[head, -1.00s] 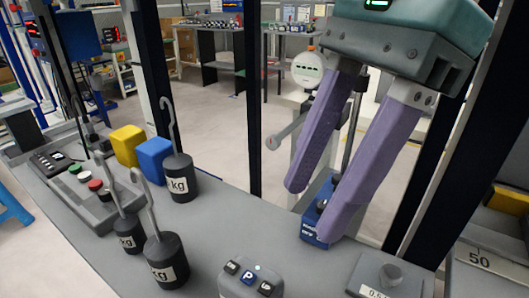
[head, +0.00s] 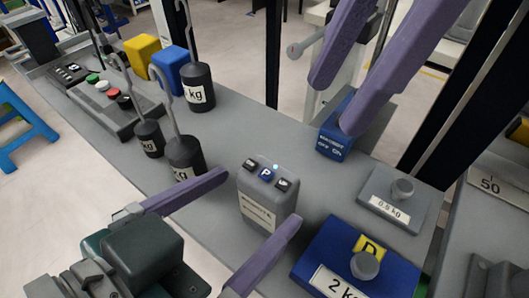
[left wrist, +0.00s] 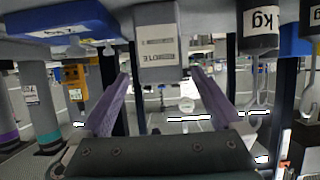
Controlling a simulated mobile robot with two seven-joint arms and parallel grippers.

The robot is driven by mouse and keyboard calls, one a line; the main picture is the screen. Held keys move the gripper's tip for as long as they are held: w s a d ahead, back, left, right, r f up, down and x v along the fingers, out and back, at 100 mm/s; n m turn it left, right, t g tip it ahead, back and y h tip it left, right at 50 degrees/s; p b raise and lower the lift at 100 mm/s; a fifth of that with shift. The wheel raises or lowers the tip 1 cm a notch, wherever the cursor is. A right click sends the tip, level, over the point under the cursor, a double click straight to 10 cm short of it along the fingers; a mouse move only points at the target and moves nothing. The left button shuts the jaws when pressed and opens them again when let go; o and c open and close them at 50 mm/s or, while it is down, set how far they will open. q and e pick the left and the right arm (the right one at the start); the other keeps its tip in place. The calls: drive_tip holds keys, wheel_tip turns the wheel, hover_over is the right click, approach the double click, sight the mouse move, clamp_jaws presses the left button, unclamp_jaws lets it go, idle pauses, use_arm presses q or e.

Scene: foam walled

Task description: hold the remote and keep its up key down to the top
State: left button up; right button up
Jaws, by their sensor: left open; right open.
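The remote (head: 268,208) is a grey box standing on the grey bench, with a label on its front. Its sloped top has a blue P key (head: 266,175) between two dark keys, whose marks are too small to read, and a small pale light. My left gripper (head: 262,196) is open, one purple finger to each side of the remote's front, with no clear grip. In the left wrist view the remote (left wrist: 156,50) shows upside down between and beyond the open fingers. My right gripper (head: 333,108) is open near a blue switch box, away from the remote.
The blue switch box (head: 333,146) marked OFF and ON is behind the remote. A blue 2 kg weight (head: 335,255) and a grey weight (head: 393,203) stand to the right. Hooked black weights (head: 187,156) and yellow and blue blocks stand to the left.

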sight(283, 176)
use_arm(q)
drive_tip(key=x, duration=0.8)
drive_tip(key=c, duration=1.3)
drive_tip(key=shift+c, duration=0.6)
use_arm(e)
drive_tip(key=shift+c, duration=0.2)
clamp_jaws()
